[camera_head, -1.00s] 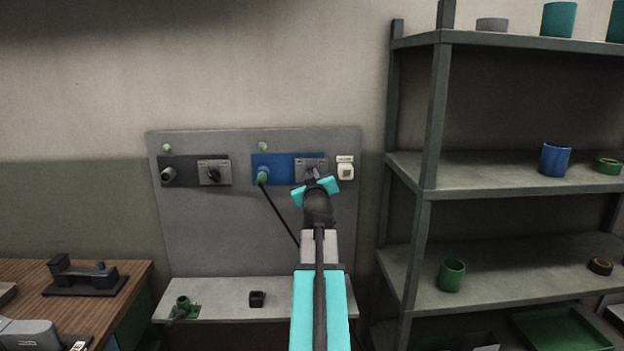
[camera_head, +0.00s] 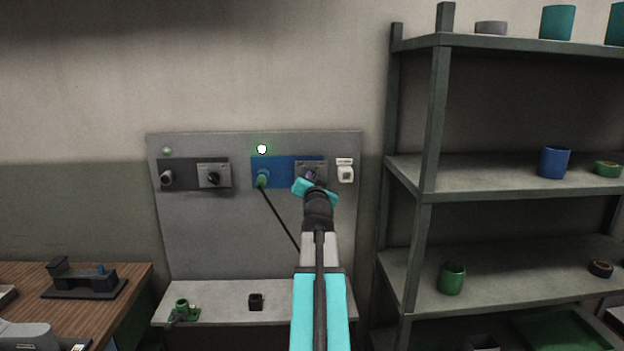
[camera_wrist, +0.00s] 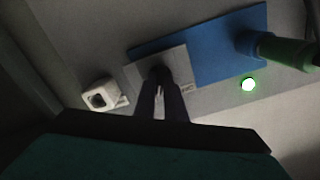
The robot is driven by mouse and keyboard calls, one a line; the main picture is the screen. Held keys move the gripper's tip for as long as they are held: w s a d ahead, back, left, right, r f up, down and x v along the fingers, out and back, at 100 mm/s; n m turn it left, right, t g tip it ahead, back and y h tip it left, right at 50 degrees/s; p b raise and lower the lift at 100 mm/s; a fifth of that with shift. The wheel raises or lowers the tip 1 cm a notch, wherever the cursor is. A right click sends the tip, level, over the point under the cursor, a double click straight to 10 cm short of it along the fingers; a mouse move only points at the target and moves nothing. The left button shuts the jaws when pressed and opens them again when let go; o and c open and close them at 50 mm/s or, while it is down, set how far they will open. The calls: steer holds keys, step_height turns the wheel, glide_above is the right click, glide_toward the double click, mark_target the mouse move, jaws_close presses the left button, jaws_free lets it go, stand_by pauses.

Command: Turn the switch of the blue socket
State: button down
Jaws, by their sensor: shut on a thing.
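The blue socket (camera_head: 272,171) is on the grey wall panel, with a green plug (camera_head: 262,180) and black cable in it. Its switch sits on a grey plate (camera_head: 302,168) at the socket's right end, mostly hidden by my gripper (camera_head: 310,178). In the wrist view the fingers (camera_wrist: 164,88) are shut on the dark switch knob (camera_wrist: 159,74) in front of the plate. The lamp (camera_head: 262,149) above the blue socket glows bright white-green; it also shows in the wrist view (camera_wrist: 248,85).
A black socket with its own switch (camera_head: 213,176) is to the left, under an unlit green lamp (camera_head: 167,151). A white switch box (camera_head: 345,171) is close on the right. A shelf rack (camera_head: 420,190) stands further right. A ledge (camera_head: 220,306) runs below the panel.

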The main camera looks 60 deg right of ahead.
steer(key=shift+m, duration=0.7)
steer(key=c, duration=1.8)
jaws_free()
steer(key=shift+s, duration=0.1)
steer(key=shift+a, duration=0.1)
steer(key=b+v, duration=0.3)
steer(key=v, duration=0.5)
steer(key=shift+s+a+f, duration=0.15)
steer(key=shift+a, duration=0.05)
steer(key=shift+b, duration=0.45)
